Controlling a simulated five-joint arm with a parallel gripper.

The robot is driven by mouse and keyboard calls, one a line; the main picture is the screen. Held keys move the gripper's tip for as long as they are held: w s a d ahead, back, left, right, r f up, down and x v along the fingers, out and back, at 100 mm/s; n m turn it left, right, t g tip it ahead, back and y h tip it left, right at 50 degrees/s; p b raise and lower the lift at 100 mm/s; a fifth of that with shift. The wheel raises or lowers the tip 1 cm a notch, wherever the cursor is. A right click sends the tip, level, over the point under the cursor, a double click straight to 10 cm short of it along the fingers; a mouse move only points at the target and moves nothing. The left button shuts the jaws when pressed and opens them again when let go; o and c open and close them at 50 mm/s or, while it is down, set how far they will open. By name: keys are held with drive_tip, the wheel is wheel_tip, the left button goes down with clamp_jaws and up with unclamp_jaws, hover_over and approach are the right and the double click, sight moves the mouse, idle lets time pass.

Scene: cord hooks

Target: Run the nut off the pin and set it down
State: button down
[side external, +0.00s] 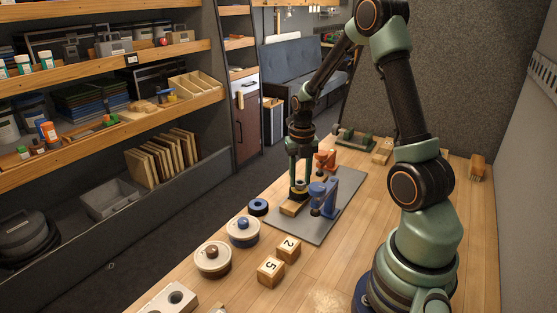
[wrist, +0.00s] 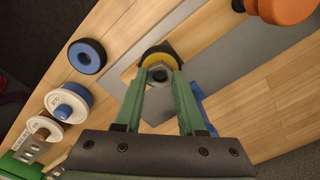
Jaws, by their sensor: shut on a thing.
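My gripper (side external: 299,181) points straight down over a small wooden block (side external: 291,209) on the grey mat (side external: 318,232). In the wrist view its two green fingertips (wrist: 159,82) are closed on the sides of a grey hex nut (wrist: 158,74). A dark round opening or pin end shows in the middle of the nut; I cannot tell which. A yellow and black round piece (wrist: 161,52) lies beneath and around the nut. The pin's shaft is hidden by the nut and fingers, so I cannot tell how far the nut sits along it.
A blue stand (side external: 324,196) is close right of my gripper, with an orange stand (side external: 325,162) behind. A blue ring (side external: 258,207), two round reels (side external: 243,232) and numbered wooden blocks (side external: 271,270) stand in front. Bare mat lies nearer the front.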

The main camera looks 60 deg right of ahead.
drive_tip(key=c, duration=0.5)
unclamp_jaws()
drive_tip(key=m, duration=0.4)
drive_tip(key=shift+m, duration=0.4)
drive_tip(key=m, duration=0.3)
drive_tip(key=shift+m, duration=0.3)
drive_tip(key=m, duration=0.3)
drive_tip(key=shift+m, duration=0.3)
